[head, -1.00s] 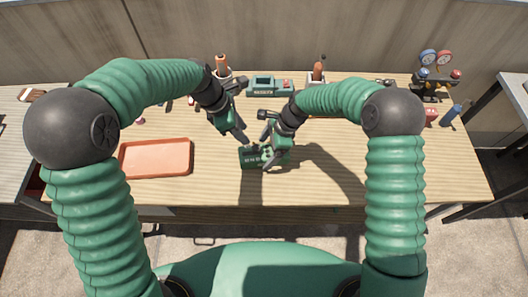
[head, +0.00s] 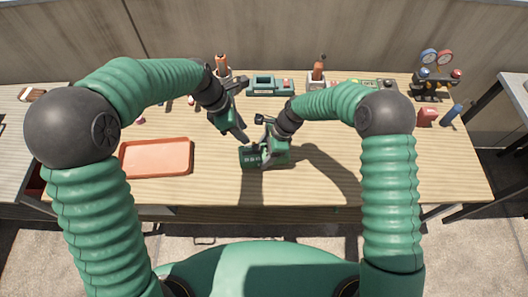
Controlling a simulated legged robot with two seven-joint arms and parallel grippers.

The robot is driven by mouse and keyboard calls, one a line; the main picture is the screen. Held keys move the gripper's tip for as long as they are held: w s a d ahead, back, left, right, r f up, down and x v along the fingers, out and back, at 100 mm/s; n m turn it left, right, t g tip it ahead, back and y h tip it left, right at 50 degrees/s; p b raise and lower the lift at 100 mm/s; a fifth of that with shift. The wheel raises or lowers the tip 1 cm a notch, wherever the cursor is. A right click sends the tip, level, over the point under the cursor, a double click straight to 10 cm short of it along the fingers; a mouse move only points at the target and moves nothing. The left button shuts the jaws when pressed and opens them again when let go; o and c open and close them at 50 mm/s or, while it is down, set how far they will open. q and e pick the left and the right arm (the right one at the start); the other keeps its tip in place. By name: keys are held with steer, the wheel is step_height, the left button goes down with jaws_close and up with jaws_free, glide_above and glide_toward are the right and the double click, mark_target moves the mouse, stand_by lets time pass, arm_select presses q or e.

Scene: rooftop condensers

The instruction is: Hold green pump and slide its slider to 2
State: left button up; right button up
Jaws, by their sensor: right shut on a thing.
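The green pump (head: 250,157) lies on the wooden table near its front, at the middle of the head view. It is a small green block with dark parts on top; its slider and marks are too small to read. My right gripper (head: 268,147) comes down from the upper right and is shut on the pump, hiding part of its top and right side. My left gripper (head: 241,134) hangs just above and behind the pump's left end, apart from it. Its dark fingers point down, and their gap cannot be made out.
An orange tray (head: 156,157) lies to the left. At the back stand a green device (head: 263,86), two holders with orange-handled tools and a gauge set (head: 436,75). The front right table is clear.

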mark_target(256, 146)
arm_select(q)
steer(key=shift+o, duration=0.4)
arm_select(e)
jaws_close()
arm_select(q)
steer(key=shift+o, duration=0.9)
steer(key=shift+w+a+r, duration=0.1)
steer(key=shift+w+r, duration=0.05)
steer(key=shift+r, duration=0.05)
steer(key=d+f+m, duration=0.1)
steer(key=f, duration=0.2)
steer(key=d+f+m, duration=0.1)
steer(key=f, duration=0.2)
steer(key=d+f+m+g, duration=0.1)
steer(key=f, duration=0.2)
steer(key=shift+w+d+f+m+h, duration=0.1)
steer(key=shift+w+d+m+h, duration=0.1)
steer(key=shift+w+m+h, duration=0.1)
steer(key=shift+c, duration=0.5)
jaws_close()
